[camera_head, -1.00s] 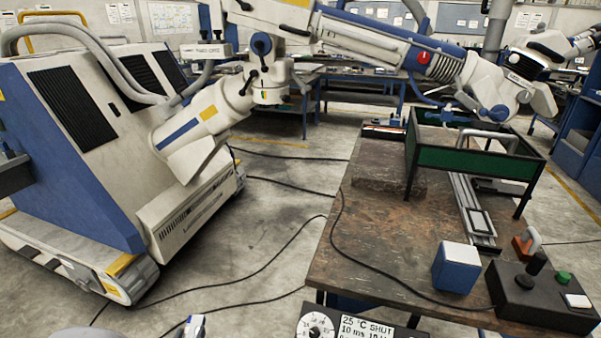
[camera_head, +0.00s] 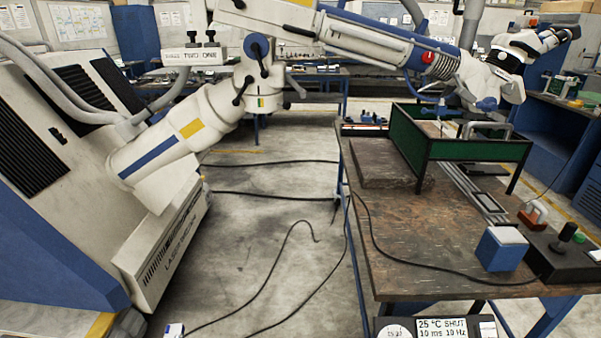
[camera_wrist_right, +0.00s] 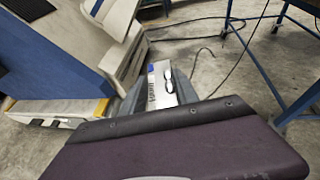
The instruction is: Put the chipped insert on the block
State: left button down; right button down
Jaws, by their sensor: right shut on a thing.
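My right gripper (camera_wrist_right: 160,92) shows in the right wrist view, with grey fingers beyond its dark body. It is shut on a small white piece (camera_wrist_right: 162,80) with dark lettering and a blue end. I cannot tell whether this is the chipped insert. A small white-and-blue item (camera_head: 173,330) shows at the bottom edge of the head view, mostly cut off. A dark, rough flat block (camera_head: 385,163) lies on the worn brown table (camera_head: 400,235), partly behind a green-walled frame. A small blue block with a white top (camera_head: 502,249) stands nearer. My left gripper is not in view.
A big white-and-blue machine (camera_head: 60,200) stands left, its jointed arm (camera_head: 375,40) reaching over the table's green frame (camera_head: 465,150). A joystick box (camera_head: 565,258) sits at right. A display box (camera_head: 440,326) shows at the bottom. Cables cross the open floor (camera_head: 260,230).

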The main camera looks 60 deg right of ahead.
aim_at(389, 170)
jog(key=i+l+z, duration=0.2)
jog(key=z, duration=0.2)
jog(key=i+l+z, duration=0.1)
jog(key=i+z, duration=0.7)
jog(key=i+j+z, duration=0.1)
jog(key=i+z, duration=0.15)
jog(key=z, duration=0.15)
jog(key=i+z, duration=0.25)
jog(key=z, duration=0.2)
jog(key=i+j+z, duration=0.2)
jog(key=z, duration=0.3)
jog(key=i+j+z, duration=0.25)
jog(key=z, duration=0.2)
jog(key=i+j+z, duration=0.2)
jog(key=z, duration=0.3)
jog(key=k+j, duration=0.05)
jog(key=j, duration=0.05)
